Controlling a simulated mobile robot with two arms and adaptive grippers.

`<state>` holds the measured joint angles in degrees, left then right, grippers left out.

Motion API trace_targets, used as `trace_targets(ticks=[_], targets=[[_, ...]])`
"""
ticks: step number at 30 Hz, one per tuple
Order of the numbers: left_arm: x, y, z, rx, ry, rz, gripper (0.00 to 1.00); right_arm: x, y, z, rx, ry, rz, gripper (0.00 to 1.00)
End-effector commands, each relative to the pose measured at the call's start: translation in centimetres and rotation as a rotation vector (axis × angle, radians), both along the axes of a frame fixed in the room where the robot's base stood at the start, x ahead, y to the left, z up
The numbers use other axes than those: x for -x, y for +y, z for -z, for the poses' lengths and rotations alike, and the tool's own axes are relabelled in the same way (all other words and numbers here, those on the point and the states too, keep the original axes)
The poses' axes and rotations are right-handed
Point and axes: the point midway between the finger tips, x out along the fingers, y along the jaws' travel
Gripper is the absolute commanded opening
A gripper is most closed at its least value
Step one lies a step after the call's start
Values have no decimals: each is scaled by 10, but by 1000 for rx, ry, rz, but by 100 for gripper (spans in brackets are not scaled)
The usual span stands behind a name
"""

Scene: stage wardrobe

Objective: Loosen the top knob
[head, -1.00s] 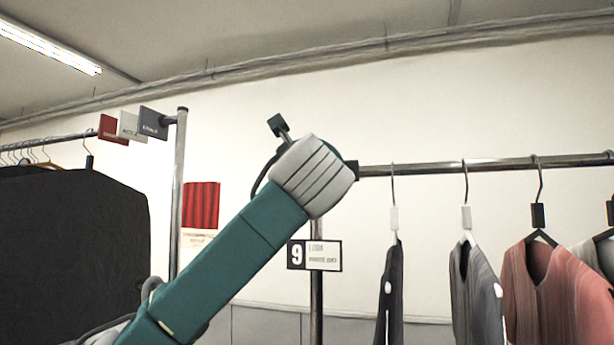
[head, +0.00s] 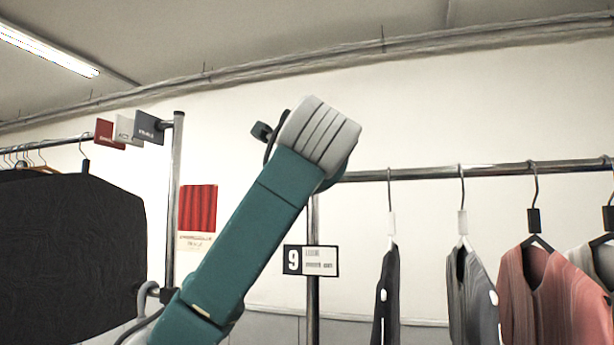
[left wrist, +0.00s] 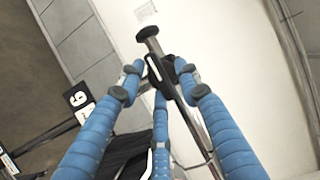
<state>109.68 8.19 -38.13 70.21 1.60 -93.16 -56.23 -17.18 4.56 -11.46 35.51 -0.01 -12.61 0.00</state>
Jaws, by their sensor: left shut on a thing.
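In the left wrist view the rack's metal post (left wrist: 188,118) runs up to a round cap, with a dark knob fitting (left wrist: 158,78) just below the cap. The blue fingers of my left gripper (left wrist: 157,72) are closed in around this fitting from several sides and shut on it. The fingers partly cover the knob, so I cannot tell its exact angle. In the head view my left arm reaches up from below, and its wrist hides the gripper, the knob and the top of the post. My right gripper is in neither view.
A chrome rail (head: 450,170) runs right from the post with hanging garments, including a grey one (head: 470,290) and a salmon jacket (head: 540,290). A number 9 sign (head: 311,261) hangs on the post. A dark covered rack (head: 70,250) stands left.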

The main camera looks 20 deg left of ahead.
Motion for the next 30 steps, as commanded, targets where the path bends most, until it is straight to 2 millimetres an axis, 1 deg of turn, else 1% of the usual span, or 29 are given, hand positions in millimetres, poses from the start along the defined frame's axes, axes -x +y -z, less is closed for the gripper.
trace_targets(ticks=[1,9,10,12,26,30], targets=[[3,4,-8,3,-18,-5,8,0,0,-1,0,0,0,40],[3,4,-8,2,-18,-6,8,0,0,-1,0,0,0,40],[3,4,-8,2,-18,-6,38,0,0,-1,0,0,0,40],[3,4,-8,2,-18,-6,48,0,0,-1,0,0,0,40],[1,2,-2,0,-6,-4,48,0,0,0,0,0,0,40],[4,0,-2,0,-5,-4,48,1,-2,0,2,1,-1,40]])
